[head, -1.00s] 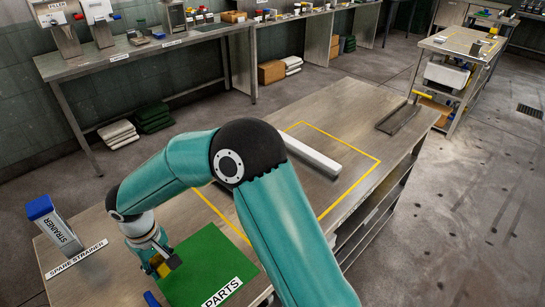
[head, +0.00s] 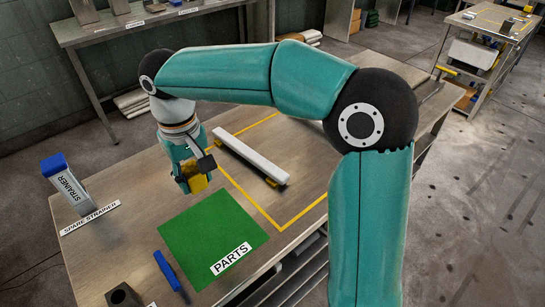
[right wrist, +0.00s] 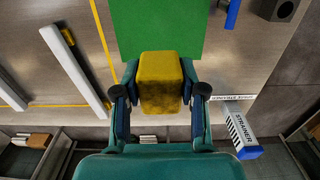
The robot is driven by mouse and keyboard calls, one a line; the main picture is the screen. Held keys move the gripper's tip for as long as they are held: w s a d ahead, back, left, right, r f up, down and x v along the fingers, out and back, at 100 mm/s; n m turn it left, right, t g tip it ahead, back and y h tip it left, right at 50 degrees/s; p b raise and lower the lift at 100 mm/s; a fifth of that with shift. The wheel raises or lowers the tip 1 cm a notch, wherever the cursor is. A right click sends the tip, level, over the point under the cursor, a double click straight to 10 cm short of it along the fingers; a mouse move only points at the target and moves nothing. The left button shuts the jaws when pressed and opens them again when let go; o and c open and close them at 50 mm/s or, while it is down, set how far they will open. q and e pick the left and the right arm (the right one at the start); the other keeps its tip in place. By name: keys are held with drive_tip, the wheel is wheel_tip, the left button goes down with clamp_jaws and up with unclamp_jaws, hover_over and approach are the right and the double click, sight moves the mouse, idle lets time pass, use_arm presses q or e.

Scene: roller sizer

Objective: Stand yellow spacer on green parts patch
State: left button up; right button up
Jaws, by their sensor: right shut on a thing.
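My right gripper (head: 193,172) is shut on the yellow spacer (head: 199,185) and holds it above the steel table, at the far left side of the green parts patch (head: 211,229). The spacer looks raised; how high is hard to tell. In the right wrist view the spacer (right wrist: 160,80) is a yellow block between the two fingers of my gripper (right wrist: 160,92), and it overlaps the edge of the green patch (right wrist: 158,25). The patch is bare and carries a PARTS label. My left gripper is not in view.
A strainer box (head: 68,184) with a blue top stands at the table's left. A blue bar (head: 168,271) and a dark block with a hole (head: 122,296) lie near the patch. A long white bar (head: 250,156) lies by the yellow outline. My right arm crosses the view.

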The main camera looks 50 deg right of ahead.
sight(214, 235)
wheel_tip(214, 235, down, 20)
drive_tip(key=shift+r, duration=0.1)
idle(0.5)
drive_tip(key=shift+b, duration=0.3)
drive_tip(key=o, duration=1.1)
drive_tip(key=shift+o, duration=0.2)
wheel_tip(214, 235, up, 12)
